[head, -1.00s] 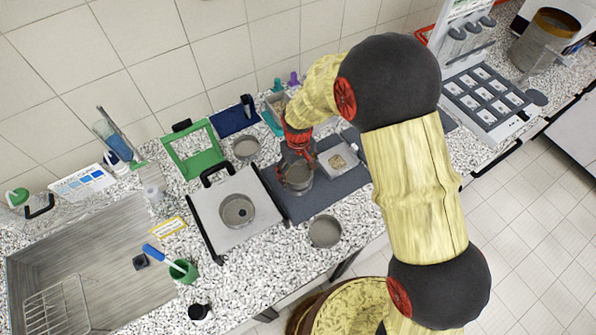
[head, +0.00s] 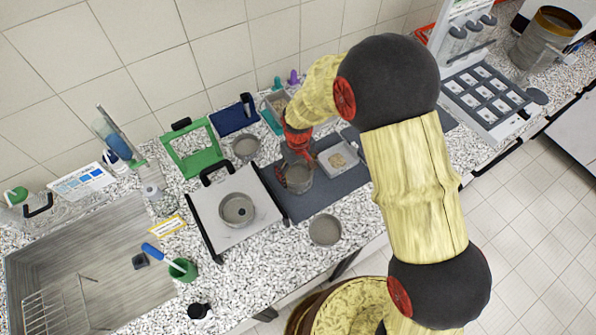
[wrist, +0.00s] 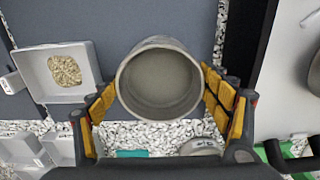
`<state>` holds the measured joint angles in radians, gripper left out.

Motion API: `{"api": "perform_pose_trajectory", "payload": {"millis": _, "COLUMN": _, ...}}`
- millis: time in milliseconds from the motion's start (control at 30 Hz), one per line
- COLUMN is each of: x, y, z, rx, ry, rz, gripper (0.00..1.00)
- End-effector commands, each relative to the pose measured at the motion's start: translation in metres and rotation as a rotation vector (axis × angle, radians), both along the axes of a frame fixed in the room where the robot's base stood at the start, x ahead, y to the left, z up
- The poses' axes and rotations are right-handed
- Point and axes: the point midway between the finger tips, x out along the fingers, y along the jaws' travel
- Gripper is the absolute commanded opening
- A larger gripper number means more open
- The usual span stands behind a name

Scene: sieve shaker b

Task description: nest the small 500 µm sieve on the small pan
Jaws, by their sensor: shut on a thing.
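My gripper (wrist: 158,88) has its yellow-padded fingers on both sides of a round grey metal vessel (wrist: 160,80), apparently the small sieve, and is shut on it. The vessel is upright, with its open top and plain grey floor facing the wrist camera. In the head view, my red gripper (head: 297,158) is over the dark mat with the vessel (head: 298,180) below it. Whether a pan sits under the vessel is hidden. Similar round grey vessels stand apart: one on the counter in front (head: 325,230) and one behind (head: 246,147). I cannot tell which is the small pan.
A white tray with a sample (head: 338,159) lies on the dark mat (head: 325,200), right of the vessel. A light plate with a black handle (head: 210,222) carries another round vessel (head: 237,210) to the left. A green frame (head: 190,150) stands behind it. Counter beside the front vessel is clear.

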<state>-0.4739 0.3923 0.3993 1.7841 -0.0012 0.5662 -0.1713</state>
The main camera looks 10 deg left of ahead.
Motion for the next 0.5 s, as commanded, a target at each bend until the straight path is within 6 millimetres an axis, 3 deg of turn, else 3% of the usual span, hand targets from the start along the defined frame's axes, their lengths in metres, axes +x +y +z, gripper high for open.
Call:
{"api": "perform_pose_trajectory", "payload": {"millis": 467, "x": 0.0005, "y": 0.0002, "z": -0.0033, "rx": 0.001, "ry": -0.001, "rz": 0.000, "gripper": 0.48}}
{"api": "perform_pose_trajectory", "payload": {"millis": 500, "x": 0.0005, "y": 0.0002, "z": -0.0033, "rx": 0.001, "ry": -0.001, "rz": 0.000, "gripper": 0.80}}
